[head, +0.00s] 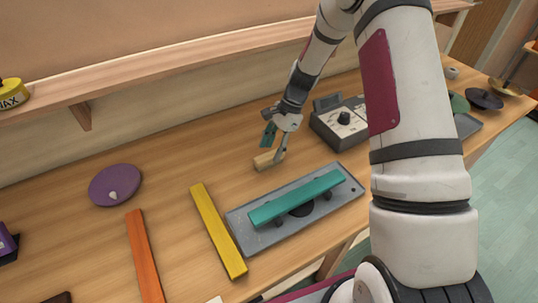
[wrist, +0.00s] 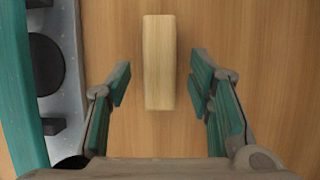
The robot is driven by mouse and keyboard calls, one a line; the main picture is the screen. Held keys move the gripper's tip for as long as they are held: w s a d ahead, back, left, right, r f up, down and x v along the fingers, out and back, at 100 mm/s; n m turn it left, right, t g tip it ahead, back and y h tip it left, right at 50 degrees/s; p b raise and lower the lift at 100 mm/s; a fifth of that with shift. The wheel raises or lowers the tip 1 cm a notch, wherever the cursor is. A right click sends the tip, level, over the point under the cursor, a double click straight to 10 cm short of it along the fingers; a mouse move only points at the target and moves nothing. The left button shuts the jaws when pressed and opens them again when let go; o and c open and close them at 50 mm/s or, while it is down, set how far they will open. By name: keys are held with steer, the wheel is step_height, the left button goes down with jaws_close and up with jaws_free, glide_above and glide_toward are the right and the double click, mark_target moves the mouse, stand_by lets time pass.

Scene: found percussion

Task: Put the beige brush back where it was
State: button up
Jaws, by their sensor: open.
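The beige brush (head: 268,159) shows as a small pale wooden block on the wooden bench, behind the grey tray in the head view. In the wrist view the brush (wrist: 160,62) lies on the wood between the fingers, with its near end reaching about level with the fingertips. My gripper (head: 275,146) is above the brush and looks down at it. Its teal-padded fingers (wrist: 160,85) are open, one on each side, with a gap to the brush on both sides. No bristles can be made out.
A grey tray (head: 240,221) with a teal bar (head: 295,197) on it lies close in front of the brush. A grey box with a black knob (head: 344,118) stands to the right. Yellow (head: 218,231) and orange (head: 145,256) bars and a purple disc (head: 115,185) lie left. Bench left of the brush is clear.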

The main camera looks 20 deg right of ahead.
step_height(320, 180, up, 16)
steer(key=s+d+n+t+h+b, duration=0.1)
steer(key=s+d+n+b, duration=0.1)
steer(key=s+n, duration=0.1)
steer(key=s+a+r+n+t+h, duration=0.25)
steer(key=s+r+n, duration=0.25)
steer(key=s+r, duration=0.4)
steer(key=s+r+n+t, duration=0.1)
steer(key=s+r+n, duration=0.2)
steer(key=s, duration=0.4)
steer(key=s+r+n+t, duration=0.2)
steer(key=s+r+n, duration=0.1)
steer(key=s, duration=0.5)
steer(key=shift+a+n+h, duration=0.45)
steer(key=shift+n, duration=0.45)
